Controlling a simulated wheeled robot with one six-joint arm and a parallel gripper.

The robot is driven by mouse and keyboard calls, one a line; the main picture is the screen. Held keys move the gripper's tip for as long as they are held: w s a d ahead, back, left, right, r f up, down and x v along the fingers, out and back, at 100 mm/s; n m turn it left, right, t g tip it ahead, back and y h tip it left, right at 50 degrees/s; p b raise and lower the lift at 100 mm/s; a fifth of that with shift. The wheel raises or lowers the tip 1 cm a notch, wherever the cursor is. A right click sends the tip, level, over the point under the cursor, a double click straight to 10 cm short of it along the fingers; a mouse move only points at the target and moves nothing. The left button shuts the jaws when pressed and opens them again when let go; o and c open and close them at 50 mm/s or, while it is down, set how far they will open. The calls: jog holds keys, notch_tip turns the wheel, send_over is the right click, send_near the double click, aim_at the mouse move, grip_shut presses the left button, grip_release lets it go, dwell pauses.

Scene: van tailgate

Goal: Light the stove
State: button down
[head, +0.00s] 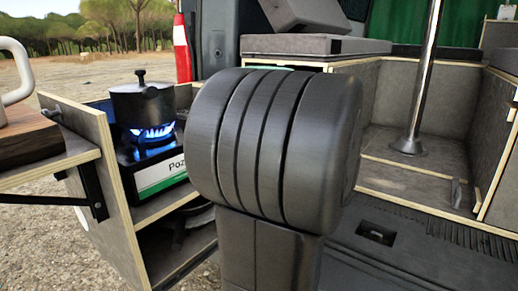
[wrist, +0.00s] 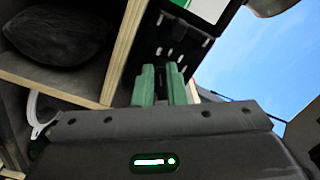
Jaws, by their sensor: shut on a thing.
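The stove (head: 158,178) is a black camping burner with a white and green label, in the left compartment of the van unit. A blue flame (head: 153,133) burns on it under a black lidded pot (head: 142,103). In the wrist view the stove's dark slotted side (wrist: 180,40) is above my gripper (wrist: 161,73). The green fingers are close together at that side, shut on a small dark part that looks like the stove's knob, mostly hidden between them. In the head view my arm hides the gripper.
A wooden board (head: 35,140) with a white mug (head: 12,75) is on the left shelf. A plywood panel (head: 95,150) stands beside the stove. A dark round object (wrist: 60,35) sits in the lower compartment. A metal post (head: 424,80) stands on the right.

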jog(key=shift+f, duration=0.1)
dwell(0.5)
jog(key=c, duration=1.5)
grip_release()
jog(key=shift+o, duration=0.2)
jog(key=p+v, duration=0.3)
jog(key=v, duration=1.1)
jog(key=shift+p, duration=0.35)
